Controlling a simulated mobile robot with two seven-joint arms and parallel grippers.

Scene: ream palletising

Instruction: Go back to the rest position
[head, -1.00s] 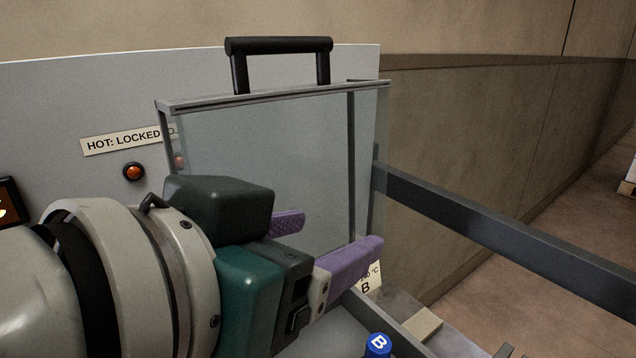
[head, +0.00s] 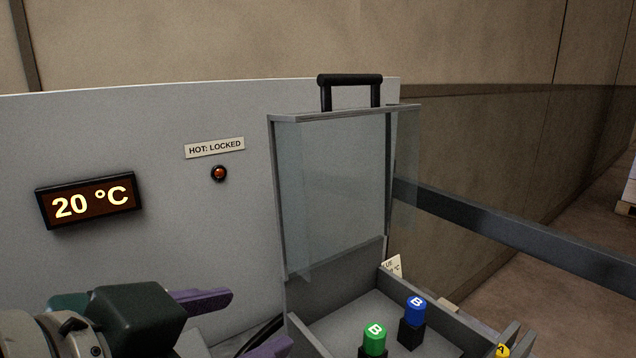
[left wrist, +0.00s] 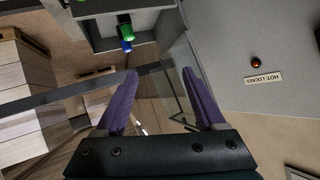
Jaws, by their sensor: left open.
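My left gripper (head: 245,322) is at the lower left of the head view, with its two purple fingers apart and nothing between them. In the left wrist view the open fingers (left wrist: 160,95) point toward the machine panel and the bay. The gripper is left of the raised clear guard (head: 335,190) with its black handle (head: 350,79), apart from it as far as I can tell. My right gripper is not in view.
A grey panel carries a display (head: 88,203) reading 20 °C, a "HOT: LOCKED" label (head: 214,148) and an orange lamp (head: 219,173). A dark rail (head: 510,232) runs to the right.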

